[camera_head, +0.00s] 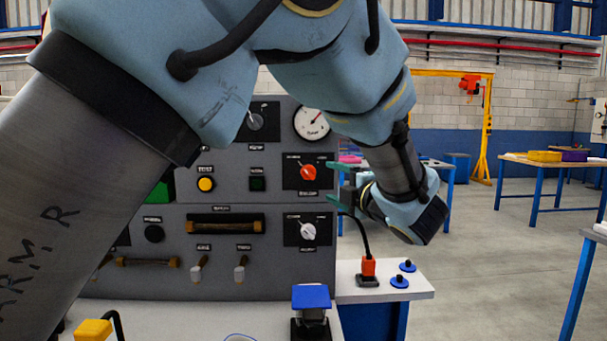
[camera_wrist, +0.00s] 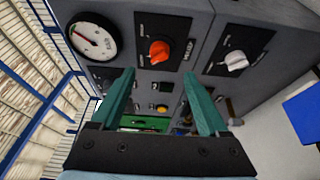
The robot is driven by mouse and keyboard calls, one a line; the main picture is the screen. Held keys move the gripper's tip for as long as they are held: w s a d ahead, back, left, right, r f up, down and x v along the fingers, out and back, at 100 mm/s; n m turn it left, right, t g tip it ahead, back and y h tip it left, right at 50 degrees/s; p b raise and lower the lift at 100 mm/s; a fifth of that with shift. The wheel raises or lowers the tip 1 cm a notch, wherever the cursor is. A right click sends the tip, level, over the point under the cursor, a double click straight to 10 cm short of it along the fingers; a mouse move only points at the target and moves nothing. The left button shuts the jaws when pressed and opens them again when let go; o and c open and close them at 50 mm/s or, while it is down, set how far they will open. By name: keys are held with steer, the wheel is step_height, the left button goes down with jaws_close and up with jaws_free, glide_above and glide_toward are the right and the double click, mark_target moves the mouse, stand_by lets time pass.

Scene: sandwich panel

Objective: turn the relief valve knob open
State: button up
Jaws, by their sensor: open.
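An orange-red knob (camera_head: 308,172) sits on a black plate on the right of the grey panel. A white knob (camera_head: 308,231) sits on a similar plate below it. The labels are too small for me to read, so I cannot tell by name which is the relief valve. My gripper (camera_head: 335,182) is open and empty, just right of the orange-red knob in the head view, apart from it. In the wrist view the orange-red knob (camera_wrist: 160,51) appears beyond the gap between the green fingertips (camera_wrist: 160,78). The white knob (camera_wrist: 234,61) is off to the right there.
A round gauge (camera_head: 312,123) is above the orange-red knob. A brown handle (camera_head: 225,223) and two toggle levers (camera_head: 240,270) project from the panel. A blue-topped block (camera_head: 311,298) stands in front. My arm hides part of the panel's upper left.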

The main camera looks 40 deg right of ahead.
mark_target(313, 175)
steer(key=p+x, duration=0.3)
steer(key=x, duration=0.7)
steer(key=shift+w, duration=0.2)
jaws_close()
stand_by(0.3)
